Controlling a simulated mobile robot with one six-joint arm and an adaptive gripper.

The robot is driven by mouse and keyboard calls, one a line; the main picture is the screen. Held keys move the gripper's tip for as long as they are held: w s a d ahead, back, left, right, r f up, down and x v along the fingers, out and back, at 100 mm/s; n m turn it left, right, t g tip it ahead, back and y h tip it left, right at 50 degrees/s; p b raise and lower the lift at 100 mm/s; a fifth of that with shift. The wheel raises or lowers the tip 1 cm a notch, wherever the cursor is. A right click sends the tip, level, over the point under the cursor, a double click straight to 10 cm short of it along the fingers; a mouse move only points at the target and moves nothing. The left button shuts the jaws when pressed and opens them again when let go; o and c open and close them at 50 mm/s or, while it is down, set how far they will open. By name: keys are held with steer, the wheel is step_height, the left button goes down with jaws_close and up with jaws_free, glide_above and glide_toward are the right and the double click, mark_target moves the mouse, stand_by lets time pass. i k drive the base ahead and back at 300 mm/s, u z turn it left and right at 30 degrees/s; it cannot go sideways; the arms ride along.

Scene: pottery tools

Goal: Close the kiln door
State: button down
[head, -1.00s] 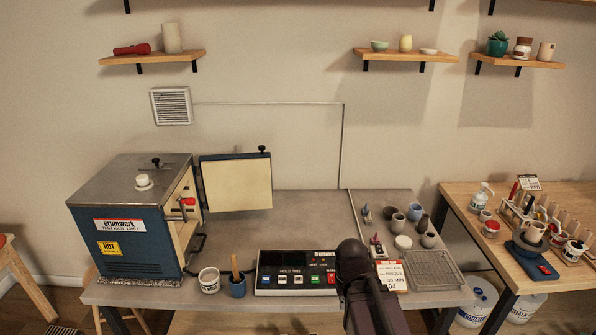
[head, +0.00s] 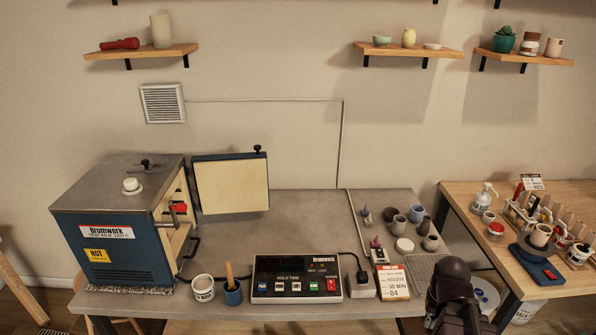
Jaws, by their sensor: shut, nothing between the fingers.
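The kiln (head: 115,235) stands at the left end of the grey worktable, a blue box with a steel top and a "Brumwerk" label. Its opening (head: 176,215) faces right, showing a pale lining and something red inside. The kiln door (head: 231,187) stands swung wide open behind the opening, its cream inner face toward me and a blue edge on top. A black knob (head: 257,149) sits at its top right corner. My arm shows at the lower right as a dark link, apart from the door and kiln. My gripper is out of view.
A controller box (head: 296,279), a white cup (head: 203,288) and a blue cup with a wooden stick (head: 232,291) line the table's front edge. Small pots (head: 400,225) stand right. The tabletop (head: 300,220) between door and pots is clear.

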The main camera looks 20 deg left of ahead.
mark_target(237, 183)
steer(key=u, duration=0.1)
steer(key=k, duration=0.1)
steer(key=z, duration=1.1)
steer(key=i, duration=0.55)
steer(key=u, duration=3.65)
steer(key=i, duration=0.15)
steer(key=z, duration=1.1)
